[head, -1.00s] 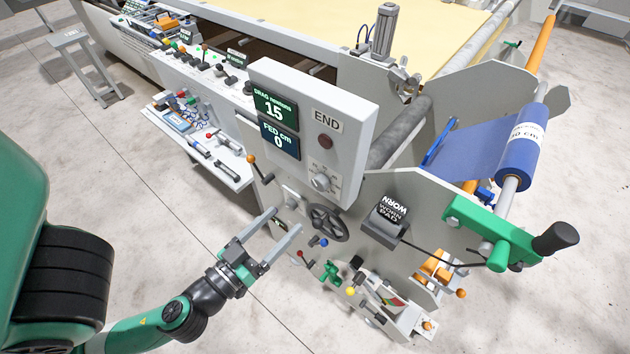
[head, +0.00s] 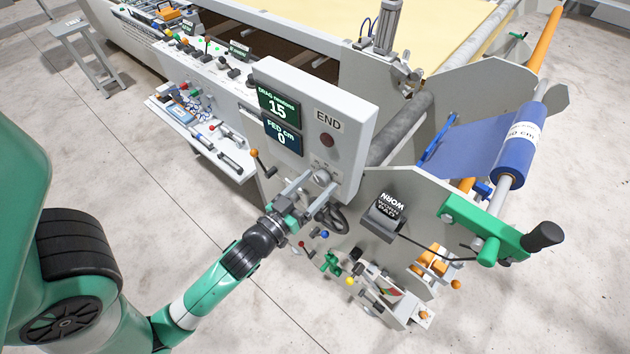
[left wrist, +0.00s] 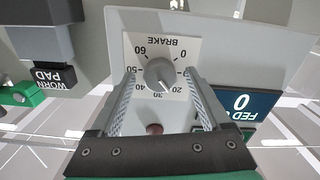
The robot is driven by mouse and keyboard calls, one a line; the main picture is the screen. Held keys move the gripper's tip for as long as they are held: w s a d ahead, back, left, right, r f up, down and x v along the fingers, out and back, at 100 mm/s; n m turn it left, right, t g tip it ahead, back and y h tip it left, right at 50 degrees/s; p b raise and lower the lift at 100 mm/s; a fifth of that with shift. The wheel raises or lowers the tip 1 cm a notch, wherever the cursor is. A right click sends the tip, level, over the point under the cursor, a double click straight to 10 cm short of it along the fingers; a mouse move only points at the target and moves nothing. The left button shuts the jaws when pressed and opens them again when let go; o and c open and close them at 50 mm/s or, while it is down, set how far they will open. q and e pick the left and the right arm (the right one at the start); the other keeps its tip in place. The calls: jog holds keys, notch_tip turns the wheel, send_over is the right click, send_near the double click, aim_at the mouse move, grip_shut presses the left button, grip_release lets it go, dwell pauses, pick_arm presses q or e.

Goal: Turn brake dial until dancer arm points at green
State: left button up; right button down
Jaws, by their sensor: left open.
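The brake dial (head: 322,177) is a round grey knob on the white control panel. In the left wrist view the knob (left wrist: 160,71) sits on a white BRAKE scale marked 0 to 60, its pale pointer between 20 and 30. My left gripper (head: 315,184) is open, its fingers on either side of the knob. In the wrist view its fingertips (left wrist: 160,78) straddle the knob with small gaps, so it does not look gripped. A small red and green coloured plate (head: 392,294) shows low on the machine; I cannot make out the dancer arm's pointing there. My right gripper is not in view.
The panel (head: 354,115) shows DRAG newtons 15 and FED cm 0. A WORN PAD block (head: 386,216) and a green arm with a black handle (head: 490,228) are to the right.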

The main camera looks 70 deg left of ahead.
pick_arm(q)
grip_shut()
dwell(0.4)
jog(key=shift+m, duration=0.3)
jog(key=shift+m+p, duration=0.5)
jog(key=shift+m, duration=0.7)
jog(key=shift+m+p, duration=0.5)
jog(key=shift+m, duration=1.3)
grip_release()
